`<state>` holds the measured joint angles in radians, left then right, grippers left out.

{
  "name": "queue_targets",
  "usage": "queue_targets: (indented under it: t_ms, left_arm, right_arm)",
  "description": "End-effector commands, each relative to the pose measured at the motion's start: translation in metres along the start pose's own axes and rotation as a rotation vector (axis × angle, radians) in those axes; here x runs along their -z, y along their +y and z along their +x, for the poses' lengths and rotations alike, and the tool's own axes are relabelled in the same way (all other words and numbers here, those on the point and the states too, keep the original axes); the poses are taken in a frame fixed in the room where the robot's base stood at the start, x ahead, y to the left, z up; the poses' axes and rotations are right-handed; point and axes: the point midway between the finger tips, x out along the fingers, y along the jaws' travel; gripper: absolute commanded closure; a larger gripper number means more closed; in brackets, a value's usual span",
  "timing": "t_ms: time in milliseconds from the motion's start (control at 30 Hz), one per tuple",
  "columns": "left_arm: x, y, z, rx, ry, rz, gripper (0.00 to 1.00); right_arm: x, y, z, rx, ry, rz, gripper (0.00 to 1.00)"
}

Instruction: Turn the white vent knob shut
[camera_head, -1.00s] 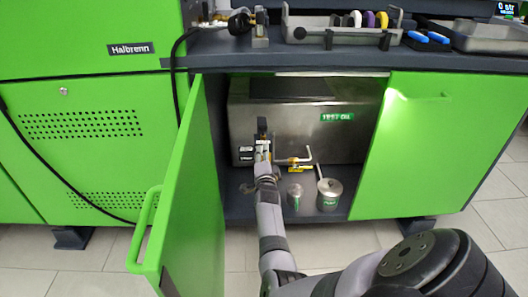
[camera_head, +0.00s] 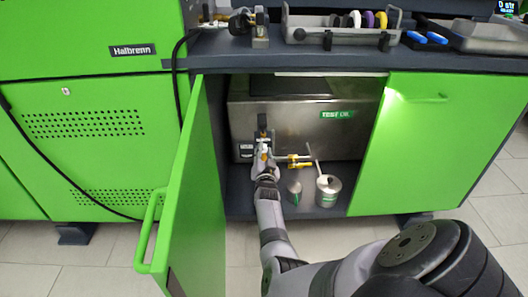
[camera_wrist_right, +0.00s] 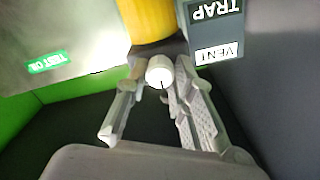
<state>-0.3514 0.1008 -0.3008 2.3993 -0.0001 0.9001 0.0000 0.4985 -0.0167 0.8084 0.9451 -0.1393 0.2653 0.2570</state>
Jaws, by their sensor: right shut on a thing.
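The white vent knob (camera_wrist_right: 160,71) is a small round cap with a dark line on its lower face. In the right wrist view it sits between the two fingers of my right gripper (camera_wrist_right: 162,76), which is shut on it. A dark label plate reading TRAP and VENT (camera_wrist_right: 218,30) is beside it, and a yellow cylinder (camera_wrist_right: 147,20) is just beyond. In the head view my right gripper (camera_head: 264,150) reaches into the open cabinet at the front of the steel TEST OIL tank (camera_head: 345,140); the knob there is largely hidden by the gripper. My left gripper is not seen.
A green door (camera_head: 180,200) stands open left of my arm. A yellow-handled valve (camera_head: 300,160) is right of the gripper. A small cone-topped can (camera_head: 295,192) and a grey pot (camera_head: 328,192) stand on the cabinet floor. The worktop (camera_head: 230,48) is above.

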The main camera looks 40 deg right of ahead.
Motion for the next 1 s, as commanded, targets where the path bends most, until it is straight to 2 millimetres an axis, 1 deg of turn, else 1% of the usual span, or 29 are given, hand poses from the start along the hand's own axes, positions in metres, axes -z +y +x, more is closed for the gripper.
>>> queue_targets:
  t_ms: [233, 633, 667, 933, 1000]
  left_arm:
    - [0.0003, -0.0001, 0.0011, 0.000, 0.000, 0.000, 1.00]
    - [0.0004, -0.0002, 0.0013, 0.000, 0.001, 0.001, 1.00]
    - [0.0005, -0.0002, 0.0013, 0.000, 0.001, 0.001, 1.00]
    - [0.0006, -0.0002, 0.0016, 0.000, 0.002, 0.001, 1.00]
    - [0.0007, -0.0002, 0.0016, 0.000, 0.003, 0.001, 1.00]
  right_arm:
    - [-0.0003, 0.0000, 0.0001, 0.000, -0.001, -0.049, 1.00]
    - [-0.0004, -0.0001, 0.0001, 0.000, -0.001, -0.055, 1.00]
    - [-0.0004, -0.0001, 0.0001, 0.000, -0.001, -0.055, 0.77]
    - [-0.0002, -0.0001, 0.0000, 0.000, -0.001, -0.054, 0.59]
    - [-0.0001, 0.0000, 0.0000, 0.000, -0.001, -0.054, 0.57]
